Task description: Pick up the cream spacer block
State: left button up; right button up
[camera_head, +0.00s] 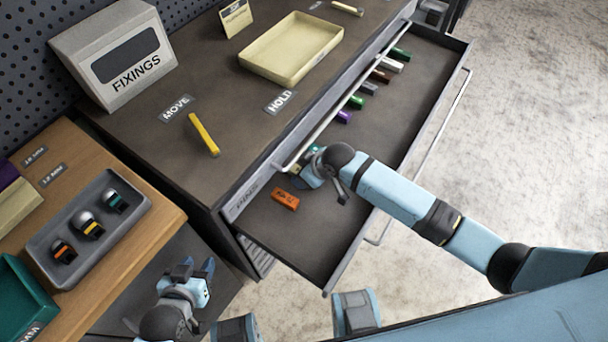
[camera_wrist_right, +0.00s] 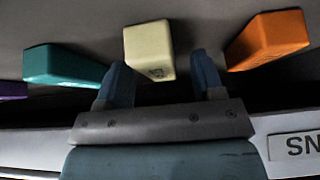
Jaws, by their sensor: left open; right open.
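The cream spacer block (camera_wrist_right: 148,48) stands in the middle of the right wrist view, between an orange block and a teal block. My right gripper (camera_wrist_right: 162,70) is open, with one finger on each side of the block's near end. It does not hold the block, and I cannot tell whether either finger touches it. In the head view, my right gripper (camera_head: 305,172) is down in the open drawer and mostly hides the cream block. My left gripper (camera_head: 197,270) is open and empty, beside the wooden table at the lower left.
In the open drawer (camera_head: 300,235), an orange block (camera_head: 286,200) lies close by. A purple block (camera_head: 344,117) and several others line the drawer. The drawer's edge is close to my right gripper. A cream tray (camera_head: 291,49) and yellow bar (camera_head: 204,135) lie on the cabinet top.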

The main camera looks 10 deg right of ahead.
jog(key=c, duration=1.1)
